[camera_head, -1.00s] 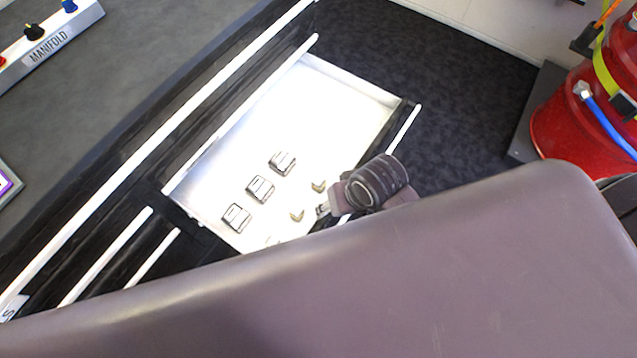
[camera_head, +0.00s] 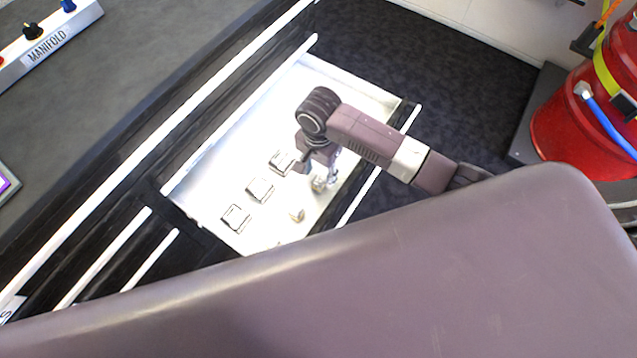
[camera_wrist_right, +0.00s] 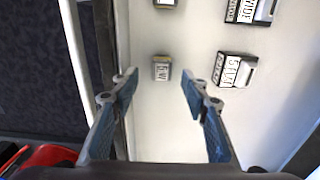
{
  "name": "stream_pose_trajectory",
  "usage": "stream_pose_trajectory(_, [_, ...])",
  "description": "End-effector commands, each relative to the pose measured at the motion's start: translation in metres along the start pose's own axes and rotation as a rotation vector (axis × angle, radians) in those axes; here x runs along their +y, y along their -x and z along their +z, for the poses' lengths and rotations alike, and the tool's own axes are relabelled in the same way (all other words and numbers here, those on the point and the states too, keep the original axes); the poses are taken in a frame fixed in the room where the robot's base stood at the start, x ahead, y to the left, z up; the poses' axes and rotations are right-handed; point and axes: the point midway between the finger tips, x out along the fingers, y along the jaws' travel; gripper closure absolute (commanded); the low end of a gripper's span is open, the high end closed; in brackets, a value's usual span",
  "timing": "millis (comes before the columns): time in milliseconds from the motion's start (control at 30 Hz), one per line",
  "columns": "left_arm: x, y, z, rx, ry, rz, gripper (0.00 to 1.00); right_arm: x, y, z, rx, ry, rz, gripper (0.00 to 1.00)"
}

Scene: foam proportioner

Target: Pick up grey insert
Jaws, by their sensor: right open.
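Two small grey inserts lie in the open white drawer. One (camera_head: 297,215) shows clear in the head view; the other is partly hidden beside my right gripper (camera_head: 326,179). The right wrist view shows one small labelled grey insert (camera_wrist_right: 162,68) lying ahead between the fingertips, and part of another (camera_wrist_right: 165,3) at the top edge. My right gripper (camera_wrist_right: 158,88) is open and empty, pointing down into the drawer, with its fingers apart on either side of the insert's line. I cannot tell its exact height above the insert. My left gripper is not in view.
Larger labelled blocks, among them one (camera_head: 236,217) and one (camera_wrist_right: 237,70), lie in a row beside the small inserts. The drawer (camera_head: 345,88) has a raised wall near my right finger. A red tank (camera_head: 580,130) stands at the right. The drawer's far end is clear.

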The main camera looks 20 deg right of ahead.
Motion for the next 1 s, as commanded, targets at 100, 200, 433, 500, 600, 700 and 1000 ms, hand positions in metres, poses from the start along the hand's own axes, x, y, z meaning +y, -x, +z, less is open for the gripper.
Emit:
stream_pose_trajectory(100, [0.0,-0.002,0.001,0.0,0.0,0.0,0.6,0.0,-0.015,0.0,0.0,0.002,0.001,0.58])
stream_pose_trajectory(200, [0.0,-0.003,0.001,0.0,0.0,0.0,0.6,-0.001,-0.026,-0.001,0.0,0.002,0.0,0.58])
stream_pose_trajectory(433, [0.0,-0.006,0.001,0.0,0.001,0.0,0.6,-0.003,-0.058,-0.002,-0.001,0.005,-0.002,0.58])
stream_pose_trajectory(500, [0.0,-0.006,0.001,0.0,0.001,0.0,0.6,-0.003,-0.062,-0.002,-0.001,0.005,-0.002,0.58])
stream_pose_trajectory(600, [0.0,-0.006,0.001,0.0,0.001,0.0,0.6,-0.003,-0.064,-0.002,0.0,0.005,-0.004,0.58])
stream_pose_trajectory(700, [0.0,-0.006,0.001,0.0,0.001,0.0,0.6,-0.003,-0.064,-0.002,0.0,0.005,-0.004,0.58])
stream_pose_trajectory(1000, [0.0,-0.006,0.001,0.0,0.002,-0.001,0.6,-0.003,-0.064,-0.002,0.0,0.005,-0.003,0.85])
